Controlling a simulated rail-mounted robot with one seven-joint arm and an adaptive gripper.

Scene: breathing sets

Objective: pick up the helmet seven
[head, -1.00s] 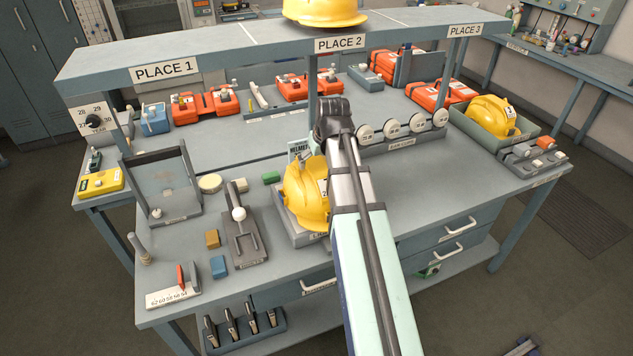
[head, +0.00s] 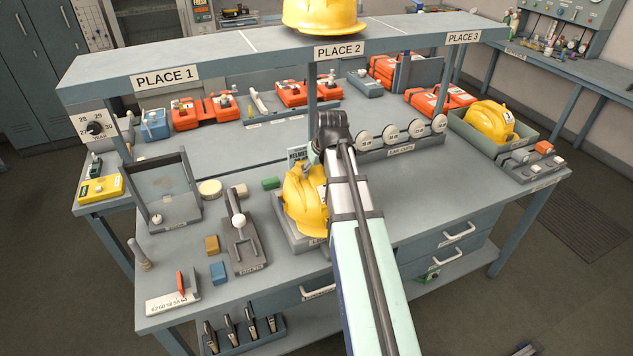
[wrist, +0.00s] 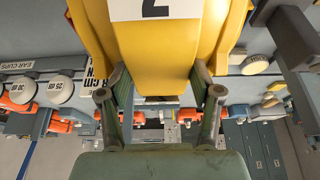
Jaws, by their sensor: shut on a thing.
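A yellow helmet (head: 304,203) sits on a grey stand (head: 295,238) with a sign behind it, near the middle of the bench. My arm partly covers it in the head view. In the wrist view the helmet (wrist: 160,50) fills the upper middle, with a white label whose dark digit is cut off by the top edge. My gripper (wrist: 163,78) has one finger at each side of the helmet's narrow lower part and is shut on it. In the head view the fingers are mostly hidden.
Another yellow helmet (head: 325,14) stands on the shelf (head: 215,60) at PLACE 2, and a third (head: 489,121) lies in a tray at right. A row of ear cups (head: 390,132) is right of my arm. A frame (head: 163,190) stands at left. PLACE 1 and PLACE 3 look clear.

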